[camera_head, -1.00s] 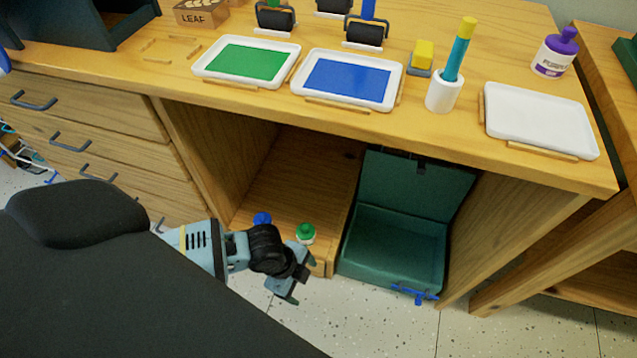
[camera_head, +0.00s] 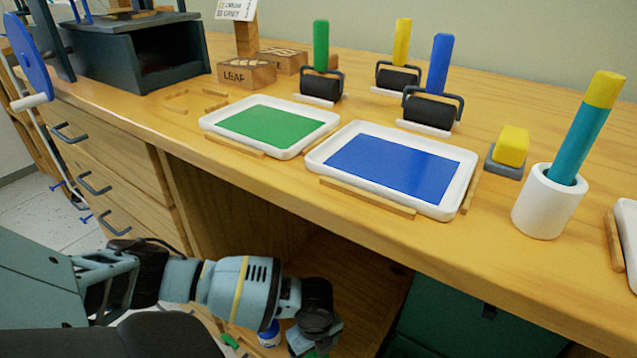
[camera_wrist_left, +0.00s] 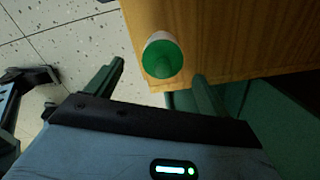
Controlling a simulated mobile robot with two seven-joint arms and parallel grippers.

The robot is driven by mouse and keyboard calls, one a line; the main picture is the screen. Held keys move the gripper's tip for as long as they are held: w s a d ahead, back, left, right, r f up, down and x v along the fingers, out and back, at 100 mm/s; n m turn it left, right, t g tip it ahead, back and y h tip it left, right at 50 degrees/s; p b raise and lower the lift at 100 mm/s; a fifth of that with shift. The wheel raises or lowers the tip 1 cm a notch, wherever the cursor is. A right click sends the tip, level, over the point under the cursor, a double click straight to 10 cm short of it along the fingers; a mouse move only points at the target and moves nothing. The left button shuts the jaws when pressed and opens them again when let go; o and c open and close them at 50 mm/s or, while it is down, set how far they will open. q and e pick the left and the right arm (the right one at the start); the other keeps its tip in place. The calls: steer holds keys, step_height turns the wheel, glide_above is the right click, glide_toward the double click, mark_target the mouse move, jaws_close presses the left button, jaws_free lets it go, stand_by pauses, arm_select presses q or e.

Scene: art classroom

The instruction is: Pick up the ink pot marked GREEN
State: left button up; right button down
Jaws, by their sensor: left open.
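In the left wrist view, the ink pot with a green cap (camera_wrist_left: 163,60) and pale body is at the corner of a wooden shelf (camera_wrist_left: 225,40). Its label cannot be read. My left gripper (camera_wrist_left: 158,72) is open, its two fingers pointing toward the pot, one on either side in the picture, with nothing held. In the head view, the left gripper (camera_head: 312,344) is low at the opening under the desk, partly cut off by the bottom edge. The green-capped pot cannot be made out there. A blue-capped pot (camera_head: 269,336) shows beside my wrist.
The desk top (camera_head: 300,185) overhangs the shelf. A green paint tray (camera_head: 327,133), a blue paint tray (camera_head: 452,197), rollers and a white cup (camera_head: 547,205) stand on it. A dark green box (camera_head: 450,320) is right of the shelf. Drawers (camera_head: 110,165) are at left.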

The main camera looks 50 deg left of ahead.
arm_select(q)
steer(key=shift+w+f+b, duration=0.2)
steer(key=shift+f+b, duration=1.8)
steer(key=shift+f, duration=1.45)
steer(key=shift+r, duration=0.1)
steer(key=shift+c, duration=0.8)
steer(key=c, duration=1.1)
arm_select(e)
step_height(320, 180, down, 4)
steer(key=shift+s+f, duration=0.1)
steer(key=shift+s, duration=0.05)
